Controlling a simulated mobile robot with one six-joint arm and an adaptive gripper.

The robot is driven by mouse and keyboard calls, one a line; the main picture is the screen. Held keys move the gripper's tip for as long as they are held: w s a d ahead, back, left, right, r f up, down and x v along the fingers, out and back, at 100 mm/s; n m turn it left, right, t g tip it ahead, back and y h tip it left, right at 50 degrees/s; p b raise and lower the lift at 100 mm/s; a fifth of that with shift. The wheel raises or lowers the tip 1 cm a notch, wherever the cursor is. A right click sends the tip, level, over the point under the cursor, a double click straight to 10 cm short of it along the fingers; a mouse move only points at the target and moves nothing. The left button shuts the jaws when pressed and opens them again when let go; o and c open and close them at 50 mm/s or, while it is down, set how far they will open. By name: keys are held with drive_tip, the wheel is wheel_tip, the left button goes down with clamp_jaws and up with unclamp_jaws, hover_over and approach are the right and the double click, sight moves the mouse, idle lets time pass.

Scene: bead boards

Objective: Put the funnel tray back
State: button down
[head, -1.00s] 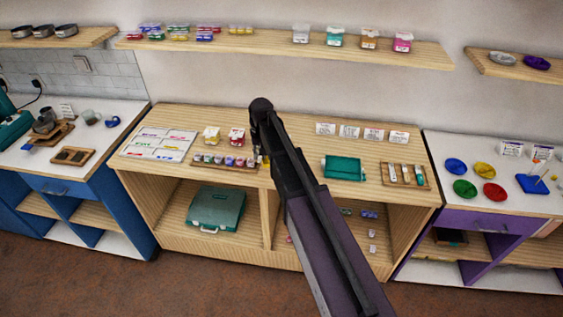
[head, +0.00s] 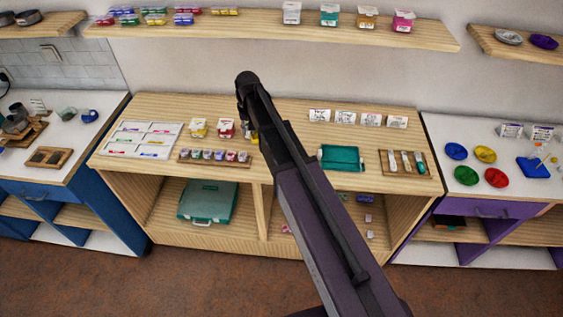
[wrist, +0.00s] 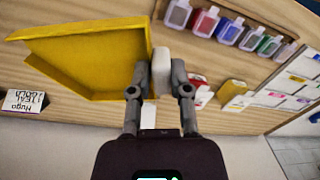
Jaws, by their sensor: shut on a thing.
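In the wrist view the yellow funnel tray (wrist: 92,55), a shallow tray with raised walls, sits left of my fingers and is tilted. My gripper (wrist: 161,85) is shut on a pale block that appears to be the tray's grip, at the tray's right end. Wooden counter surface shows behind the tray. In the head view my arm reaches over the middle of the counter (head: 290,115) and hides most of the gripper and the tray.
On the counter are a rack of bead jars (head: 214,157), a white sorting sheet (head: 142,139), a teal tray (head: 341,158), a tool board (head: 409,162) and several cards (head: 345,117). A wall shelf (head: 260,24) runs above. A teal case (head: 208,202) sits below.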

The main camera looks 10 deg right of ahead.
drive_tip(key=shift+s+f, duration=0.1)
drive_tip(key=s+d+f+m+b, duration=0.2)
drive_tip(key=s+f+b, duration=0.1)
drive_tip(key=s, duration=0.6)
drive_tip(key=s+d+f+m+b, duration=0.2)
drive_tip(key=s+f+b, duration=0.1)
drive_tip(key=s, duration=0.7)
drive_tip(key=shift+s+f+h, duration=0.15)
drive_tip(key=shift+s+h, duration=0.05)
drive_tip(key=shift+h, duration=0.2)
drive_tip(key=shift+w, duration=0.1)
drive_tip(key=w, duration=0.4)
drive_tip(key=w+d+f+b, duration=0.1)
drive_tip(key=w, duration=0.9)
drive_tip(key=shift+w+d+f+b, duration=0.2)
drive_tip(key=shift+d+b, duration=0.15)
drive_tip(key=shift+b, duration=0.05)
drive_tip(key=shift+w, duration=0.15)
drive_tip(key=shift+w, duration=0.3)
drive_tip(key=shift+w+d+f+b, duration=0.1)
drive_tip(key=shift+w+f+b, duration=0.1)
drive_tip(key=shift+f+b, duration=1.6)
drive_tip(key=shift+b, duration=0.05)
